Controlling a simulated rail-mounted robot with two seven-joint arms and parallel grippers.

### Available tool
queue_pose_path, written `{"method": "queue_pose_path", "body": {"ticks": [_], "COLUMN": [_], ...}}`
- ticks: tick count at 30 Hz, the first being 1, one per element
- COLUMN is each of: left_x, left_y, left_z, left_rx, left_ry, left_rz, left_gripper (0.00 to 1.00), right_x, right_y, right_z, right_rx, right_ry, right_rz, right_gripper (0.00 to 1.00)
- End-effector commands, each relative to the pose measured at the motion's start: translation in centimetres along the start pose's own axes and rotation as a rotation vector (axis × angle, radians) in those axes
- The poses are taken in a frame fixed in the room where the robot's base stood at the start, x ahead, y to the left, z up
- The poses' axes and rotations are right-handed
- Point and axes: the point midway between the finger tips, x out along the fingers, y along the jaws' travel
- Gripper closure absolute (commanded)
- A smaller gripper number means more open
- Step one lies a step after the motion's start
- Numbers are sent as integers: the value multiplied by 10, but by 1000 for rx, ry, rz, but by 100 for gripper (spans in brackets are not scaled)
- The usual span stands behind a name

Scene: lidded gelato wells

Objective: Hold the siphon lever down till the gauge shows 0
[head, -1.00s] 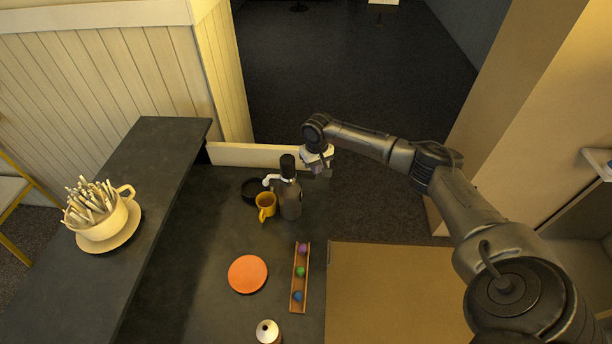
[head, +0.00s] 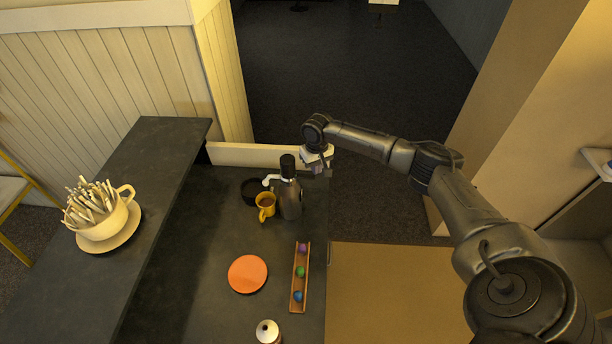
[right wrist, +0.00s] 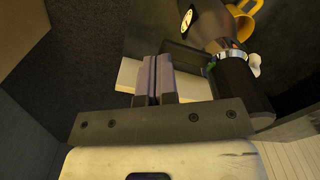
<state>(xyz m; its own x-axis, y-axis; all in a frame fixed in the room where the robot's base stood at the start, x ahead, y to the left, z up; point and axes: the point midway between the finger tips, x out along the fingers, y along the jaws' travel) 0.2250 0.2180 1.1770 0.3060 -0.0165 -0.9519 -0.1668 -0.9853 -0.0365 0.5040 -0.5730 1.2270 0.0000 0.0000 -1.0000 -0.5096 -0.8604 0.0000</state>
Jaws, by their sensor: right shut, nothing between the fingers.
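The siphon (head: 290,200) is a dark upright bottle with a black top and a pale spout on its left side. A yellow mug (head: 267,212) stands at its left, below the spout. In the right wrist view a round white-faced gauge (right wrist: 187,18) shows on the siphon's body; its reading is too small to tell. A dark bar-like part, perhaps the lever (right wrist: 185,55), sticks out beside the fingertips; contact cannot be told. My right gripper (head: 324,172) is shut and empty, just right of the siphon's upper part; its fingers also show in the right wrist view (right wrist: 154,62).
An orange disc (head: 247,274), a wooden rack (head: 299,292) with coloured balls and a can (head: 268,332) lie nearer on the dark counter. A black round item (head: 250,191) is behind the mug. A cream pot (head: 105,222) stands on the left ledge.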

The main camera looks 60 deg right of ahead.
Motion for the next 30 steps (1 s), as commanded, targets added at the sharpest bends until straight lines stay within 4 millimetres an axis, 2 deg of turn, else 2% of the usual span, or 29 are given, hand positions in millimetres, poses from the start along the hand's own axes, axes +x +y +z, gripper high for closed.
{"method": "queue_pose_path", "body": {"ticks": [5, 22, 30], "left_x": [2, 14, 12], "left_y": [2, 1, -1], "left_z": [0, 4, 4], "left_rx": [-7, -2, 4], "left_ry": [1, 0, -1], "left_rz": [6, 2, -3], "left_gripper": [57, 57, 57], "right_x": [4, 43, 41], "right_y": [0, 0, 0], "right_z": [0, 0, 0], "right_rx": [0, 0, 0], "right_ry": [-1, -1, -2], "right_rz": [0, 0, 1], "right_gripper": [100, 100, 100]}}
